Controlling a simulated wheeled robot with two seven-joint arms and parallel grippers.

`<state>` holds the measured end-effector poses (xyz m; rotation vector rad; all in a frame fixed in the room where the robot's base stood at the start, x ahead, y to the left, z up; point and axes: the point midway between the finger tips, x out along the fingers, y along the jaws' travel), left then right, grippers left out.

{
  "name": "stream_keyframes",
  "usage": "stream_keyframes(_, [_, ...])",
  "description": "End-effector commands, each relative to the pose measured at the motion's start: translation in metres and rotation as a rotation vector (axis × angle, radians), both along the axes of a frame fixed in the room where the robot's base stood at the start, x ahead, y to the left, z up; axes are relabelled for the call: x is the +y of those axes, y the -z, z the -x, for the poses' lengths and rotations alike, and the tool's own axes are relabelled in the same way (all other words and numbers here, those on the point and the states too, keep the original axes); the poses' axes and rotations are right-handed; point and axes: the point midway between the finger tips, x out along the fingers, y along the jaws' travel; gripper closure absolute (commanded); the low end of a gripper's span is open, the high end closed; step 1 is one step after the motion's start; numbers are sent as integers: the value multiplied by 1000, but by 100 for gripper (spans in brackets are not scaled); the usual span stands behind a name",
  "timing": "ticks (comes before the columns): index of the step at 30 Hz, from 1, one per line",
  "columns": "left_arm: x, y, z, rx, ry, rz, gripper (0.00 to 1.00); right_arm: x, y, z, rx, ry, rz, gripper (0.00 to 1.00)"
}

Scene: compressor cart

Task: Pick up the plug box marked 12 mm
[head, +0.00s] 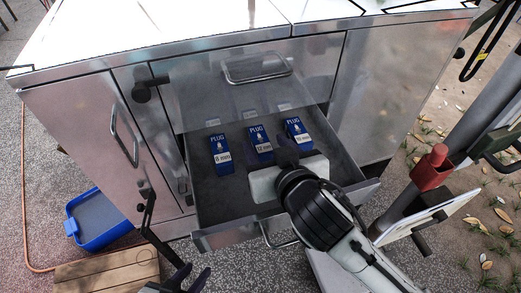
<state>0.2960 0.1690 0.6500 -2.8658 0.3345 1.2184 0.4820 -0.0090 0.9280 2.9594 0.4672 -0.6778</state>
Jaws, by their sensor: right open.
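Three blue plug boxes stand in a row in the open drawer (215,193). The plug box marked 12 mm (260,139) is the middle one. The 8 mm box (220,153) is to its left and the 10 mm box (297,131) to its right. My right gripper (287,158) reaches into the drawer from the lower right, just in front of the 12 mm and 10 mm boxes. It is open and empty; its wrist hides part of its fingers. My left gripper (190,278) is low at the bottom edge, outside the drawer; its jaw state is unclear.
The metal cart's top (170,30) overhangs the drawer. A blue bin (95,220) and wooden slats (105,272) are at lower left. A post with a red part (432,168) stands at right.

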Motion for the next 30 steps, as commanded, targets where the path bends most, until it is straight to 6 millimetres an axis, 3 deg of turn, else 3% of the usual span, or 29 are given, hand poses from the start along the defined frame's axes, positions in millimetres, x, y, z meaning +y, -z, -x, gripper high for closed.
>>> stream_keyframes(1, [0,13,0,0,0,0,69,2,10,-4,-2,-1,0,50])
stream_keyframes(4, [0,19,0,0,0,0,69,6,12,-15,-3,-1,0,50])
stream_keyframes(14, [0,20,0,0,0,0,69,7,12,-20,0,-2,-1,50])
stream_keyframes(22, [0,19,0,0,0,0,69,7,12,-20,0,-2,0,94])
stream_keyframes(30, [0,19,0,-1,1,0,69,7,11,-20,-1,-2,0,95])
